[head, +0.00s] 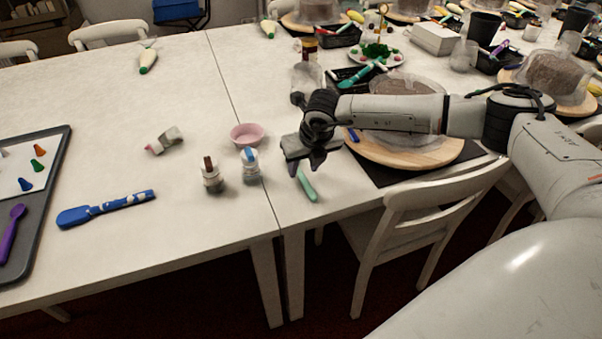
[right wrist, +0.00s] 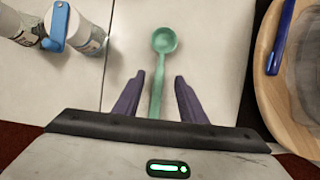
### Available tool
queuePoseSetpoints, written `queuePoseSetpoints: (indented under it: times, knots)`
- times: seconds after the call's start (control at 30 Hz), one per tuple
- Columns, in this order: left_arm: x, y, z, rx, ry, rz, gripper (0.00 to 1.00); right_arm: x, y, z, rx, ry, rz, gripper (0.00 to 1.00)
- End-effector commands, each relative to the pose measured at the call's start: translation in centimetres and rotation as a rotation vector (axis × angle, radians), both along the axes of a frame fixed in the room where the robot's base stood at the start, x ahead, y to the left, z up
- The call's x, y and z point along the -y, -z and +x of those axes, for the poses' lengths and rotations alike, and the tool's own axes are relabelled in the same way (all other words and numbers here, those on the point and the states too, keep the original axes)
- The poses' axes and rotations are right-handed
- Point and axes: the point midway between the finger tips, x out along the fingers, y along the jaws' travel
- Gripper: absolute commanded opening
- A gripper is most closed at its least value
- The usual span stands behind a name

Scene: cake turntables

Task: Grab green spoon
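The green spoon (head: 307,187) lies on the white table near its front edge, its upper part hidden behind my right gripper (head: 310,168) in the head view. In the right wrist view the spoon (right wrist: 157,82) shows its round bowl pointing away and its handle running back between the two fingers. My right gripper (right wrist: 159,95) is open, one finger on each side of the handle, with gaps on both sides. I cannot tell how far above the spoon the fingers are. My left gripper is not in view.
A pink bowl (head: 247,134) and two small bottles (head: 211,177) (head: 250,167) stand left of the gripper. A wooden turntable (head: 440,155) is close on the right. A blue spatula (head: 105,207) and a grey tray (head: 55,150) lie farther left. A chair (head: 415,215) stands in front.

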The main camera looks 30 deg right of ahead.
Motion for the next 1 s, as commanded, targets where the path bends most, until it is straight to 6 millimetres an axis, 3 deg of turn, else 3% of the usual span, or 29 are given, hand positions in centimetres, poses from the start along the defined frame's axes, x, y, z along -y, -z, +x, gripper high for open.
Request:
queuePoseSetpoints:
  times: [0.17,0.43,0.67,1.0]
  knots:
    - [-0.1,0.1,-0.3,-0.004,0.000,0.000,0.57,0.1,1.9,0.8,0.000,0.000,0.000,0.38]
    - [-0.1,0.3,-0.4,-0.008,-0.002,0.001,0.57,0.1,2.2,0.9,0.001,0.000,0.001,0.38]
    - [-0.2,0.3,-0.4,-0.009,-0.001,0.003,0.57,0.2,2.2,0.9,0.000,0.000,0.001,0.00]
    - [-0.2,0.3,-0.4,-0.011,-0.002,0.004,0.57,0.1,1.6,0.9,0.002,0.000,0.002,0.00]
